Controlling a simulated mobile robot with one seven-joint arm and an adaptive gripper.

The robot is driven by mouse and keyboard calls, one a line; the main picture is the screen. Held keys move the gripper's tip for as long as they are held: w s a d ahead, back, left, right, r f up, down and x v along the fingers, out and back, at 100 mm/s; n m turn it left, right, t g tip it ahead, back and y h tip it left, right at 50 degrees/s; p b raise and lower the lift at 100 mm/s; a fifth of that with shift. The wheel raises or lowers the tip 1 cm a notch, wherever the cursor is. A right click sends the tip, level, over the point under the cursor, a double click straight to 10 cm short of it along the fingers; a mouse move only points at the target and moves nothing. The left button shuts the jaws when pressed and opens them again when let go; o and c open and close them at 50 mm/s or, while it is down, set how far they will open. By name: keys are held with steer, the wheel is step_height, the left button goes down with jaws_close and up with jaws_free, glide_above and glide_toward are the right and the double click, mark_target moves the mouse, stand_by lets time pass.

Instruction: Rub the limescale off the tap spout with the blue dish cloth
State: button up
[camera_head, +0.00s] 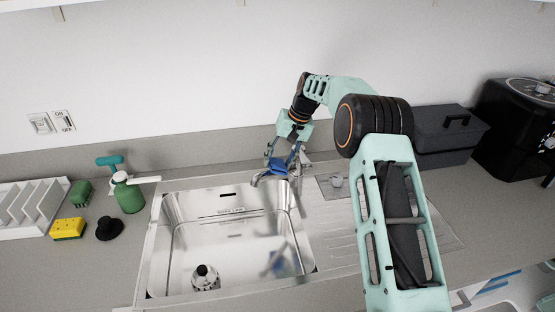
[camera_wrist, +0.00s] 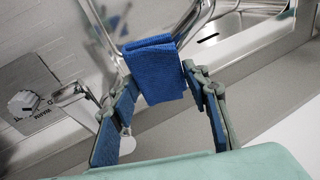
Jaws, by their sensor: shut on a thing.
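My gripper (camera_head: 285,158) is above the back rim of the sink. It is shut on the blue dish cloth (camera_head: 278,168). In the wrist view the folded cloth (camera_wrist: 155,72) sits between the fingertips (camera_wrist: 160,80), close to chrome tubing. The chrome tap spout (camera_head: 262,178) curves out over the sink just below and left of the cloth. The cloth and fingers partly hide the tap. I cannot tell whether the cloth touches the spout. Limescale cannot be made out at this size.
A dark box (camera_head: 450,135) and black appliance (camera_head: 520,125) stand right.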

steer(key=r, duration=0.1)
steer(key=r+p, duration=0.1)
steer(key=w+r, duration=0.1)
steer(key=shift+d+r+p, duration=0.1)
steer(key=shift+d+p, duration=0.25)
steer(key=shift+w+d+r, duration=0.15)
steer(key=shift+w+r, duration=0.05)
steer(key=shift+r, duration=0.25)
steer(key=shift+w+d+r, duration=0.15)
steer(key=shift+w+r, duration=0.05)
steer(key=shift+r, duration=0.25)
steer(key=shift+w+d+r, duration=0.2)
steer(key=shift+w+r, duration=0.05)
steer(key=shift+r, duration=0.45)
steer(key=shift+w+d+r, duration=0.15)
steer(key=shift+w+r, duration=0.1)
steer(key=shift+r, duration=0.45)
